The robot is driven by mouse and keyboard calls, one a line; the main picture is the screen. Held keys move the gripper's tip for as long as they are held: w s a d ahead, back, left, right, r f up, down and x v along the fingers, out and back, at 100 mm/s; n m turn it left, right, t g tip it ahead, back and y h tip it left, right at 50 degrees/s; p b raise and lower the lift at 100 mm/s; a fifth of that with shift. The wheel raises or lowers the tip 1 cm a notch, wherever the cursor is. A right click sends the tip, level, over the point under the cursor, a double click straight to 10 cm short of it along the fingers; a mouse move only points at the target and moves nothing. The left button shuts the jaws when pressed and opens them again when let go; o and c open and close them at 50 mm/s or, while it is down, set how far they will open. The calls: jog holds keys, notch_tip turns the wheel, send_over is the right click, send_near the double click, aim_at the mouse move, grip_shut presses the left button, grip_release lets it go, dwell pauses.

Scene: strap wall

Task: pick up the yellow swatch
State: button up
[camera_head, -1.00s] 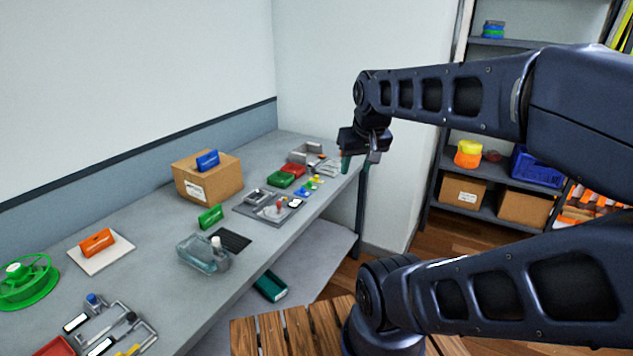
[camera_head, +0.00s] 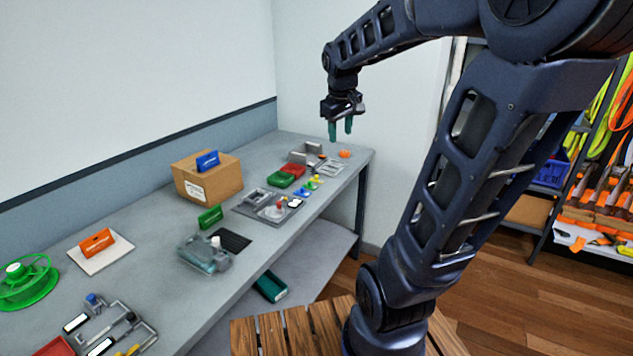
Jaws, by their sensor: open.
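A small yellow piece (camera_head: 317,178), which looks like the yellow swatch, lies on the grey workbench (camera_head: 130,285) near its front edge. It is in a short row with a small green piece (camera_head: 310,185) and a blue piece (camera_head: 302,193). It is too small to make out its shape. My gripper (camera_head: 341,132) is open and empty, with its teal fingers pointing down. It hangs in the air above the far right end of the bench, up and to the right of the yellow piece, and touches nothing.
A grey tray (camera_head: 245,208), green (camera_head: 280,180) and red (camera_head: 293,171) items and grey holders stand beside the row. An orange piece (camera_head: 345,154) lies at the bench's far end.

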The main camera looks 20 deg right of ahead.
jog(key=w+f+n+g, duration=0.1)
jog(key=w+f+n, duration=0.15)
jog(key=w, duration=0.95)
jog(key=n+g+h, duration=0.2)
jog(key=n+h, duration=0.1)
jog(key=n, duration=0.8)
send_over(316, 176)
jog(key=a, duration=0.3)
notch_tip(316, 176, down, 30)
jog(key=shift+w+a+r, duration=0.1)
jog(key=shift+r, duration=0.05)
jog(key=shift+d+x, duration=0.25)
jog(key=shift+x, duration=1.15)
jog(key=shift+d+x, duration=0.2)
jog(key=shift+x, duration=1.15)
jog(key=shift+r, duration=0.15)
jog(key=shift+c, duration=0.2)
grip_shut()
